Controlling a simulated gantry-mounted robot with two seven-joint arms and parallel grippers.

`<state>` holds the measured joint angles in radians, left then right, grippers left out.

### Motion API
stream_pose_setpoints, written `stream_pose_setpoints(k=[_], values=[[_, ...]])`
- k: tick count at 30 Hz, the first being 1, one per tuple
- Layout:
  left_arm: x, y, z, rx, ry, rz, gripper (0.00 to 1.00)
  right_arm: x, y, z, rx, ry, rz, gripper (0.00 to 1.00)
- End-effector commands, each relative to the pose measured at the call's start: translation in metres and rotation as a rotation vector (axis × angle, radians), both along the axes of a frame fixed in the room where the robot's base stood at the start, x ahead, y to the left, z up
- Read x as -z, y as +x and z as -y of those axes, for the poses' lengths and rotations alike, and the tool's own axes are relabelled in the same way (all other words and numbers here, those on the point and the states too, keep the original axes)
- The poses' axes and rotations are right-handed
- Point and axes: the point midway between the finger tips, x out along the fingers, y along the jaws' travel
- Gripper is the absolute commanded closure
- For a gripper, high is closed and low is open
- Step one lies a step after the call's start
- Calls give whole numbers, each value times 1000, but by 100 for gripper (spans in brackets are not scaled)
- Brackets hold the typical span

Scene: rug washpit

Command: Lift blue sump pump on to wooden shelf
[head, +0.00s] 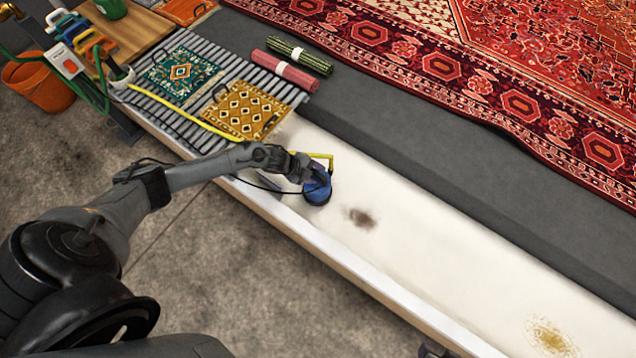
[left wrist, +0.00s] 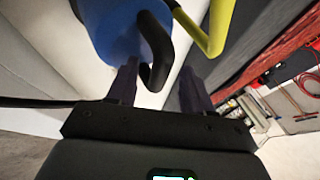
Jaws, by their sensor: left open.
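Contact cannot be told. A wooden surface (head: 128,38), likely the shelf, is at the top left. My right gripper is not seen clearly.
A green container (head: 111,8) stands on the wood. An orange bucket (head: 38,82) is on the floor.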

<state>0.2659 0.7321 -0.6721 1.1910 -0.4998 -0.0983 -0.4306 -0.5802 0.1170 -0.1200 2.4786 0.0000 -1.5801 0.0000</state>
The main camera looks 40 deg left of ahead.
Motion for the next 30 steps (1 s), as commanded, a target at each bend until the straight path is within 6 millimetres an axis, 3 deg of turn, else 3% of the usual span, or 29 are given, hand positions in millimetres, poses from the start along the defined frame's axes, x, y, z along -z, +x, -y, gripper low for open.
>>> stream_pose_setpoints(k=[3, 13, 30], values=[[-1, 0, 0, 0, 0, 0, 49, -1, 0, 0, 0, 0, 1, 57], [-1, 0, 0, 0, 0, 0, 100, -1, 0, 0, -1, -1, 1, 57], [0, -1, 0, 0, 0, 0, 100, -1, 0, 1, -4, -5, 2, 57]])
